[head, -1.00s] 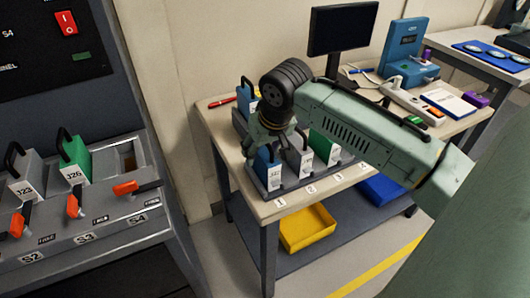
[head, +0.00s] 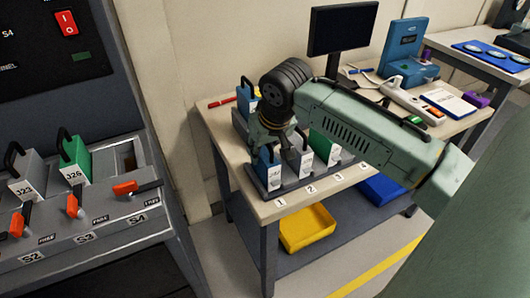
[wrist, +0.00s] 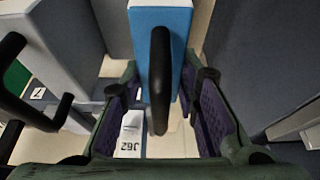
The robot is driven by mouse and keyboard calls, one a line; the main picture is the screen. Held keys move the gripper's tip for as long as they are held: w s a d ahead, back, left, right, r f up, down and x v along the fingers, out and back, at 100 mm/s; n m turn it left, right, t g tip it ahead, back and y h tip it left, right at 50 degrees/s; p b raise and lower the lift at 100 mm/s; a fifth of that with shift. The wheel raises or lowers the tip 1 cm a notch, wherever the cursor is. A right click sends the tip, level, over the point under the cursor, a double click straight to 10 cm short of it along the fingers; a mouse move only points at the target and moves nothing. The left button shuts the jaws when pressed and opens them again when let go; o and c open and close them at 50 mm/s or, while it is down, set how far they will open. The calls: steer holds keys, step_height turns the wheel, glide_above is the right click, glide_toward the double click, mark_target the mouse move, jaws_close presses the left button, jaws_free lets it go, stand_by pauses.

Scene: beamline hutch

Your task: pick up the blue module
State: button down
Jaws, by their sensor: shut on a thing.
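A blue module (head: 265,163) with a white label stands upright at position 1 of the grey rack (head: 290,187) on the table. In the wrist view the blue module (wrist: 175,20) shows its blue top and black handle between my fingers. My gripper (head: 270,146) points down over it; in the wrist view my gripper (wrist: 163,105) has one finger on each side and is shut on the module. The exact contact is partly hidden by the fingers. Another blue module (head: 246,94) stands behind, at the rack's back left.
A grey module (head: 300,160) and a green module (head: 323,147) stand close to the right in the rack. At left is a console holding a grey module (head: 27,184) and a green module (head: 75,158). A yellow bin (head: 307,229) sits on the lower shelf.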

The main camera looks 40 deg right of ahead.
steer(key=shift+r, duration=0.1)
steer(key=shift+r, duration=0.2)
step_height(320, 180, up, 3)
steer(key=shift+a+f+b, duration=0.1)
steer(key=shift+b, duration=0.6)
steer(key=s+a+r+b, duration=0.1)
steer(key=s+a+b, duration=0.2)
steer(key=s+a, duration=0.7)
steer(key=shift+s+a+r, duration=0.3)
steer(key=shift+s, duration=0.6)
